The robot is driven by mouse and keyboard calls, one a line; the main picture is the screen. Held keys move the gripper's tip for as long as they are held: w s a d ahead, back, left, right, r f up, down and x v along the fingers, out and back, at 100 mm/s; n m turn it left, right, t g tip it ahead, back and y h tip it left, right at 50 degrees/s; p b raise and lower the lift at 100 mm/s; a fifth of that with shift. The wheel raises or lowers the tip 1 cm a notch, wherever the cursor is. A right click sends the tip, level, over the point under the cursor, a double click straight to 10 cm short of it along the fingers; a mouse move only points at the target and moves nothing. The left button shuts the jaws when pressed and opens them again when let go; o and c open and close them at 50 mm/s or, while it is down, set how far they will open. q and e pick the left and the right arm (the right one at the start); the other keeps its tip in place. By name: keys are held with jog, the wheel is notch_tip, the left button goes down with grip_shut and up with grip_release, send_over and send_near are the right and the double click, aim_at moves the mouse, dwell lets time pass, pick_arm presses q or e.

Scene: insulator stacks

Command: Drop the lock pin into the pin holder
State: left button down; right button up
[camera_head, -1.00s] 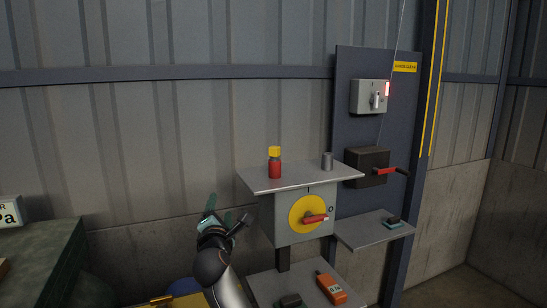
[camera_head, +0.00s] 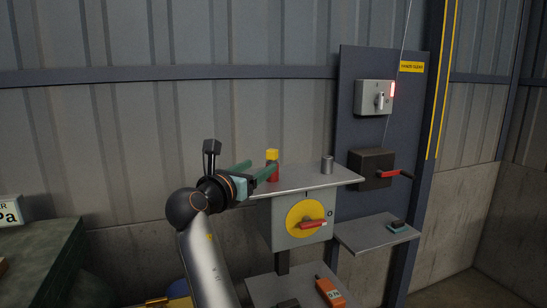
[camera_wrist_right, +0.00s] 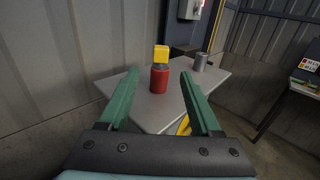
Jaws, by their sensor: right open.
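A red cylinder with a yellow block-shaped top, which looks like the lock pin (camera_head: 272,155), stands upright on the grey shelf (camera_head: 305,178). It also shows in the right wrist view (camera_wrist_right: 160,78), centred between the fingers. A small grey cylinder, which looks like the pin holder (camera_head: 327,164), stands to its right on the same shelf and also shows in the right wrist view (camera_wrist_right: 200,63). My right gripper (camera_head: 256,168) is open with its green fingers pointing at the pin; the pin looks not gripped. My left gripper is not in view.
Below the shelf is a box with a yellow disc and red handle (camera_head: 312,225). A dark panel (camera_head: 380,130) behind carries a lever switch (camera_head: 375,97) and a black box with a red crank (camera_head: 395,173). A lower shelf (camera_head: 375,236) holds a small dark item.

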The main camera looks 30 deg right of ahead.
aim_at(270, 158)
jog(key=p+x, duration=0.1)
jog(key=x, duration=0.6)
jog(key=shift+w+d+r, duration=0.2)
jog(key=shift+d, duration=0.15)
grip_shut()
dwell(0.3)
